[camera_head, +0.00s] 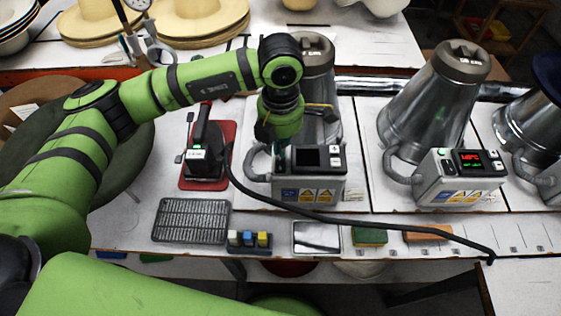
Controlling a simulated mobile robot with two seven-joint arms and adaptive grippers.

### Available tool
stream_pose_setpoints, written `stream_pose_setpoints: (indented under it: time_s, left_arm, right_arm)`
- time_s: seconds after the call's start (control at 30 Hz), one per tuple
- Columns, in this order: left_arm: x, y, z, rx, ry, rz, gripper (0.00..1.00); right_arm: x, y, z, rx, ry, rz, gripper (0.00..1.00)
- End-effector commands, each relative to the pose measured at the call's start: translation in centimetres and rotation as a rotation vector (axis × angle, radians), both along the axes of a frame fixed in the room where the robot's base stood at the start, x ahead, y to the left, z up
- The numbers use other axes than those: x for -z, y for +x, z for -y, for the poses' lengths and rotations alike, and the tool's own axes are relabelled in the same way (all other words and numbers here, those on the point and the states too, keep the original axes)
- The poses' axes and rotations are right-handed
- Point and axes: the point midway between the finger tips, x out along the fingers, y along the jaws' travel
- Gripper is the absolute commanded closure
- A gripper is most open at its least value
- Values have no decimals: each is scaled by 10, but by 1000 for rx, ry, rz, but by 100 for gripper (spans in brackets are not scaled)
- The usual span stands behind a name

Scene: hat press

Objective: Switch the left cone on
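The left cone (317,62) is a metal cone standing behind its grey control box (309,189). The box's display (307,157) is dark, with small white buttons (335,156) to its right. My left arm reaches in from the left and bends down in front of the left cone. My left gripper (281,147) points down at the left end of the control box's top. Its wrist hides part of the cone. The fingertips are small and dark, so I cannot tell their opening or whether they touch the box. My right gripper is not in view.
A second cone (433,100) has a lit red display (470,160); a third cone (541,118) stands at the right edge. An iron (205,152) rests on a red mat (219,184). A black cable (375,223) crosses the bench front. Straw hats (195,20) lie behind.

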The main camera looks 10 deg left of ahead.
Motion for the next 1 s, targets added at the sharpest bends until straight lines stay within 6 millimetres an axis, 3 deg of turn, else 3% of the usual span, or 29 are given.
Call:
stream_pose_setpoints:
  time_s: [1.0]
  left_arm:
    - [7,0,0,0,0,0,100]
  right_arm:
    - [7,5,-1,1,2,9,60]
